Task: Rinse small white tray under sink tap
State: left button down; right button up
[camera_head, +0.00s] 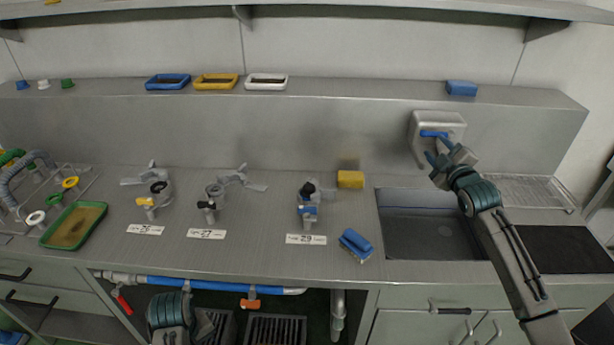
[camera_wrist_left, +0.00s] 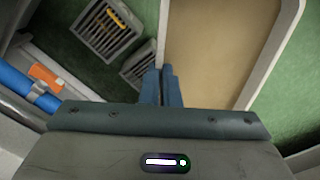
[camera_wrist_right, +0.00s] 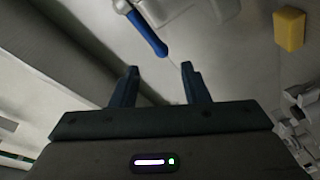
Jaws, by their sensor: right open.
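The small white tray (camera_head: 267,86), with a dark inside, sits on the back ledge beside a yellow and a blue tray. The sink (camera_head: 430,232) is set in the counter at right. A pale wall-mounted tap unit (camera_head: 455,122) with a blue lever (camera_head: 434,133) is above it. My right gripper (camera_head: 440,152) is open just below the lever; the right wrist view shows the lever (camera_wrist_right: 150,38) beyond the fingertips, apart from them. My left gripper (camera_wrist_left: 162,72) is low in front of the counter, its fingers together with nothing seen between them.
A yellow tray (camera_head: 216,87), blue tray (camera_head: 167,87) and blue block (camera_head: 461,88) share the ledge. A green tray (camera_head: 75,244), several valve fittings, a yellow sponge (camera_head: 350,179) and a blue brush-like item (camera_head: 355,243) are on the counter. A blue pipe (camera_head: 200,284) runs underneath.

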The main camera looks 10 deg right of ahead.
aim_at(426, 136)
jog(key=w+p, duration=0.1)
jog(key=w, duration=0.7)
jog(key=shift+w+d, duration=0.1)
jog(key=shift+w, duration=0.25)
jog(key=shift+c, duration=0.3)
jog(key=shift+f, duration=0.1)
grip_shut()
